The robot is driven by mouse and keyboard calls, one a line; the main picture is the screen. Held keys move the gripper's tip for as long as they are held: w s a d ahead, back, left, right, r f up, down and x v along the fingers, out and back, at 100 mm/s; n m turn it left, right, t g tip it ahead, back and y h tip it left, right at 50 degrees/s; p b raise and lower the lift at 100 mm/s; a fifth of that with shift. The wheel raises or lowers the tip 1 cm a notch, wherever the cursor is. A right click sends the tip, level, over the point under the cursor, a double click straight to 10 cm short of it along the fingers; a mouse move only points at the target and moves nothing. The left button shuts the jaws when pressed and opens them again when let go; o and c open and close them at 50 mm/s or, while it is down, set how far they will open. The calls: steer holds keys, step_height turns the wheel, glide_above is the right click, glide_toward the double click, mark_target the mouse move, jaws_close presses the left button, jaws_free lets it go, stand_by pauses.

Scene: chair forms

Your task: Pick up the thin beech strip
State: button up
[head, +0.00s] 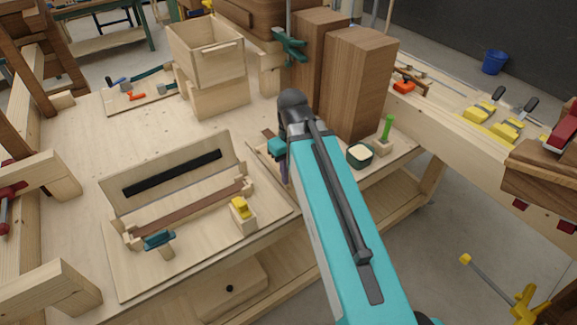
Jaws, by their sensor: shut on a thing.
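My gripper (284,168) points down at the bench, just left of the teal arm's front end. The arm and wrist hide much of it. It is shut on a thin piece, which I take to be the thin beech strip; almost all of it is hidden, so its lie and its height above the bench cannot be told. A dark brown end of a piece (268,134) shows just behind the wrist.
On the left, a bending form (170,165) with a black slot stands on a board, with a brown strip (190,208), a teal-handled clamp (158,240) and a yellow-topped block (241,210). Tall brown blocks (358,85) stand behind the arm.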

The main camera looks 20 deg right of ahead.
steer(key=shift+s+f+b, duration=0.15)
steer(key=shift+s+b, duration=0.05)
steer(key=shift+b, duration=0.35)
steer(key=shift+s+b, duration=0.3)
steer(key=shift+b, duration=0.3)
steer(key=shift+s+d+r+b, duration=0.1)
steer(key=shift+s+b, duration=0.3)
steer(key=shift+b, duration=0.3)
steer(key=shift+s+d+r+b, duration=0.1)
steer(key=shift+s+b, duration=0.3)
steer(key=shift+b, duration=0.25)
steer(key=shift+r, duration=0.1)
steer(key=shift+w+d+r, duration=0.15)
steer(key=shift+d, duration=0.25)
steer(key=w+d+r+n+p, duration=0.2)
steer(key=d+r, duration=0.1)
steer(key=d, duration=0.8)
steer(key=w+d+r+n+p, duration=0.1)
steer(key=w+d+r, duration=0.1)
steer(key=d, duration=0.9)
steer(key=s+d+r+n+p, duration=0.1)
steer(key=s+d+r, duration=0.1)
steer(key=d, duration=0.8)
steer(key=s+d+r+n+p, duration=0.2)
steer(key=s+d, duration=0.1)
steer(key=d, duration=0.8)
steer(key=shift+s+d+r, duration=0.15)
steer(key=shift+s+d, duration=0.1)
